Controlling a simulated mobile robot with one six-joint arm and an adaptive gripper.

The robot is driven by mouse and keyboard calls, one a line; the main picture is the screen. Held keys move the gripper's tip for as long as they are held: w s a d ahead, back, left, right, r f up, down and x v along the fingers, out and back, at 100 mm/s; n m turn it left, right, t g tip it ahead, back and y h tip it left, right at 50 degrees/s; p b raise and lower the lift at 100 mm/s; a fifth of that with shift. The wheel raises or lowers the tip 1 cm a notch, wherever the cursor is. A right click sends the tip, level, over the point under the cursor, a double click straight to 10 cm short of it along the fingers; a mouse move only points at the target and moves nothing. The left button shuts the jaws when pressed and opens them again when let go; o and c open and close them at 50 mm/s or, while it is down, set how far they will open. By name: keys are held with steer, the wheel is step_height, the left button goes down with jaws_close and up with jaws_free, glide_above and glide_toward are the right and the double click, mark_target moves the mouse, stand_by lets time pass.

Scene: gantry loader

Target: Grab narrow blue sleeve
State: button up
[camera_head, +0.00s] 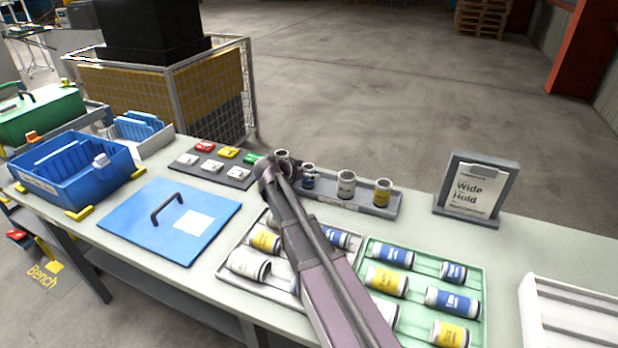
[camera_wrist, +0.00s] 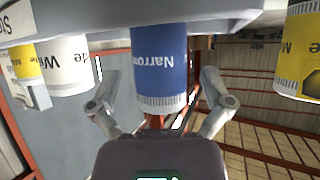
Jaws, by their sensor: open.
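The narrow blue sleeve (camera_wrist: 160,60), labelled "Narrow", appears upside down in the wrist view. My gripper (camera_wrist: 158,100) is open, with one finger on each side of the sleeve. I cannot tell whether the fingers touch it. In the head view my gripper (camera_head: 287,168) is at the rack's left end. Other blue sleeves (camera_head: 390,254) lie in a green tray (camera_head: 478,320); their labels are too small to read.
A sign stand (camera_head: 469,190) reads "Wide Hold". A blue lid (camera_head: 150,225), blue bin (camera_head: 75,190) and button panel (camera_head: 225,178) are left. Bare bench lies between sign and white tray (camera_head: 570,315).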

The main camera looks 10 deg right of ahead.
jaws_close()
steer(key=shift+r, duration=0.15)
stand_by(0.4)
step_height(320, 180, up, 10)
steer(key=p, duration=1)
stand_by(0.5)
